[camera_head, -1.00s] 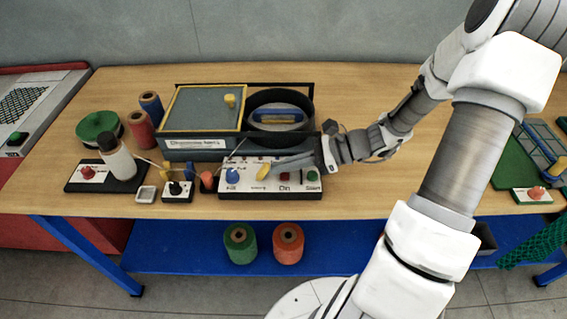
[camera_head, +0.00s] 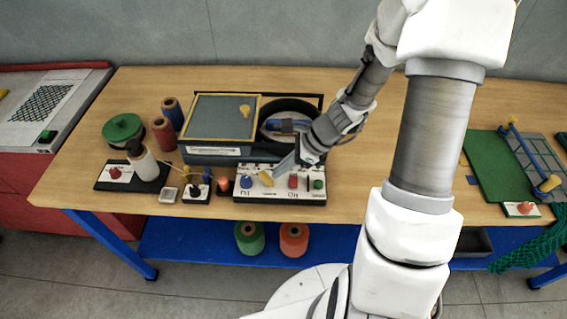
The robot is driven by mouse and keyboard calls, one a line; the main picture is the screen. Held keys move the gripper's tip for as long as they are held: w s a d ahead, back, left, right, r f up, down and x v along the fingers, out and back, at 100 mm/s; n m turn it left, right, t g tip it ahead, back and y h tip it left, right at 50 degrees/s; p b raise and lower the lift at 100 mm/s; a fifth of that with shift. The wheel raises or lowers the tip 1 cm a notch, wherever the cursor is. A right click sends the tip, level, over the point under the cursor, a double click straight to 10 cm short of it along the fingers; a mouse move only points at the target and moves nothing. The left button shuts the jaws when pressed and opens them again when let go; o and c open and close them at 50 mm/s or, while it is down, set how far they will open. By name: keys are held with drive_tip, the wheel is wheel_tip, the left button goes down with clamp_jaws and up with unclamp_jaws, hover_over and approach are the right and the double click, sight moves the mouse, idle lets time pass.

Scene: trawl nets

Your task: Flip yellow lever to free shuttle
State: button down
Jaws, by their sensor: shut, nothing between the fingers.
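The yellow lever (camera_head: 266,179) stands on the white control panel (camera_head: 262,195), between a blue knob (camera_head: 246,182) and a red switch (camera_head: 293,182). My gripper (camera_head: 280,168) is shut and empty, just above and to the right of the lever. I cannot tell whether its tips touch the lever. Behind the panel, a blue shuttle (camera_head: 286,125) lies in a dark round-walled holder (camera_head: 272,107), partly hidden by my arm. A grey box with a yellow-framed lid (camera_head: 222,116) stands to the left of the holder.
A green knob (camera_head: 318,184) is at the panel's right end. A white bottle (camera_head: 143,163), a green spool (camera_head: 123,129) and small switch boxes (camera_head: 196,190) stand to the left.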

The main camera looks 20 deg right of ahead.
drive_tip(key=shift+r+p, duration=0.7)
drive_tip(key=shift+r, duration=0.1)
wheel_tip(320, 180, up, 10)
drive_tip(key=s+d+p, duration=0.1)
drive_tip(key=d+p, duration=0.1)
drive_tip(key=p, duration=0.6)
drive_tip(key=shift+d+f+p, duration=0.2)
drive_tip(key=shift+d+p, duration=0.15)
drive_tip(key=shift+d, duration=0.05)
